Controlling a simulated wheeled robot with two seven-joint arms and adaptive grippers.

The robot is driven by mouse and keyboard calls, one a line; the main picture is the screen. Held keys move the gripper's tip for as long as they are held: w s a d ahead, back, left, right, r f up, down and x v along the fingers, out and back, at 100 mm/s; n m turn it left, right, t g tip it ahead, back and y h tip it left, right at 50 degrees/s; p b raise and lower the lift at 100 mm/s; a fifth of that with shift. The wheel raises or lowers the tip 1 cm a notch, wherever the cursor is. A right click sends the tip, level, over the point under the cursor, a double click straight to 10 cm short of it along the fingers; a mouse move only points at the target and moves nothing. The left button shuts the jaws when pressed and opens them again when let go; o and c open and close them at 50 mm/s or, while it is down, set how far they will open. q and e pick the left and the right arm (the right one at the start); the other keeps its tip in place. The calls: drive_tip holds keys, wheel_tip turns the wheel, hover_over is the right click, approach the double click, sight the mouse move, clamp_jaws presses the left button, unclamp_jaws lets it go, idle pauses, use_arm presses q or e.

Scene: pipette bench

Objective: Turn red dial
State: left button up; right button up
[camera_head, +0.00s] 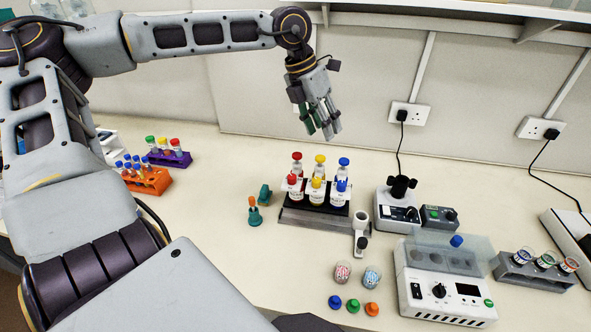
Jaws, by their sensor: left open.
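No dial that is clearly red can be made out. The white heater-like machine (445,283) at the front right has a black knob (438,290), a small dark display and a green button (489,303). A mixer (395,212) with a black top stands behind it, beside a small dark box with a knob (438,216). My left gripper (320,133) is open and empty, pointing down high above the back of the bench, behind the bottle rack. My right gripper is not in view.
A rack (314,217) holds bottles with red, yellow and blue caps. A white stand (360,238), two small jars and loose blue, green and orange caps (353,305) lie in front. Tube racks (148,180) are at left.

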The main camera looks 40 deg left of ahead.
sight(292, 176)
use_arm(q)
drive_tip(key=s+a+f+n+g+y, duration=0.1)
drive_tip(key=s+a+n+g+y, duration=0.1)
drive_tip(key=s+a, duration=0.3)
drive_tip(key=shift+s+a+f+g+y, duration=0.15)
drive_tip(key=shift+f+g+y, duration=0.1)
drive_tip(key=shift+g+y, duration=0.15)
idle(0.3)
drive_tip(key=shift+f, duration=0.15)
drive_tip(key=shift+f+p, duration=0.85)
drive_tip(key=shift+f, duration=5.9)
